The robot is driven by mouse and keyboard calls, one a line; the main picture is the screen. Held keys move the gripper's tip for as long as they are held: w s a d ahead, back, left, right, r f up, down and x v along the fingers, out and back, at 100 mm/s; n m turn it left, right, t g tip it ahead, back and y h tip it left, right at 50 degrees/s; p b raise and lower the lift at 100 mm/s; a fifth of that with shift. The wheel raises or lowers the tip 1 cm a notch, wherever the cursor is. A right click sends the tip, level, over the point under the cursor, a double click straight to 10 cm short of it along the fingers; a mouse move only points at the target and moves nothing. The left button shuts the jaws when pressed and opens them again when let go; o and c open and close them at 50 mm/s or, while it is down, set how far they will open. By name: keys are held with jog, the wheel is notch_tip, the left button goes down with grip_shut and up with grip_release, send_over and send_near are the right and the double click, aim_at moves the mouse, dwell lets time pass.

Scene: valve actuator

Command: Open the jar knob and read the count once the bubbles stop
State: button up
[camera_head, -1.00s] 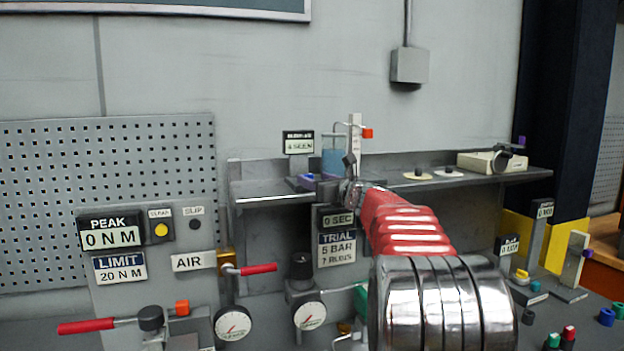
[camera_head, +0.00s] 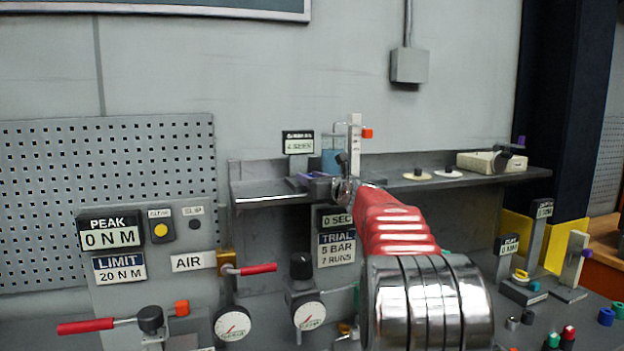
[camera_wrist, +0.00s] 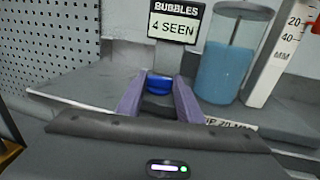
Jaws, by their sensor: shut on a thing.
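The jar (camera_wrist: 226,70) of blue liquid stands on the shelf right of my gripper; it also shows in the head view (camera_head: 330,162). I cannot make out any bubbles in it. A small blue knob (camera_wrist: 158,84) sits low in front of the BUBBLES sign (camera_wrist: 174,22), which reads "4 SEEN". The sign is also in the head view (camera_head: 298,142), its figures blurred there. My gripper (camera_wrist: 158,90) has its two purple fingers shut on the blue knob, one on each side. In the head view my gripper (camera_head: 314,180) is at the shelf's front edge, partly hidden by my wrist.
A white millimetre scale (camera_head: 355,147) with an orange marker stands beside the jar. The grey shelf (camera_head: 262,190) continues right, holding small discs and a cream box (camera_head: 488,161). Below are gauges, a red-handled AIR lever (camera_head: 258,269) and a TRIAL panel (camera_head: 337,246).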

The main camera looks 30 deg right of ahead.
jog(key=c, duration=0.4)
jog(key=shift+a+r, duration=0.1)
jog(key=shift+r+m+h, duration=0.1)
jog(key=shift+m+h, duration=0.2)
jog(key=shift+h, duration=0.2)
jog(key=shift+a+m+h, duration=0.15)
jog(key=shift+m+h, duration=0.15)
jog(key=shift+h, duration=0.5)
jog(key=o, duration=1.1)
jog(key=shift+f, duration=0.2)
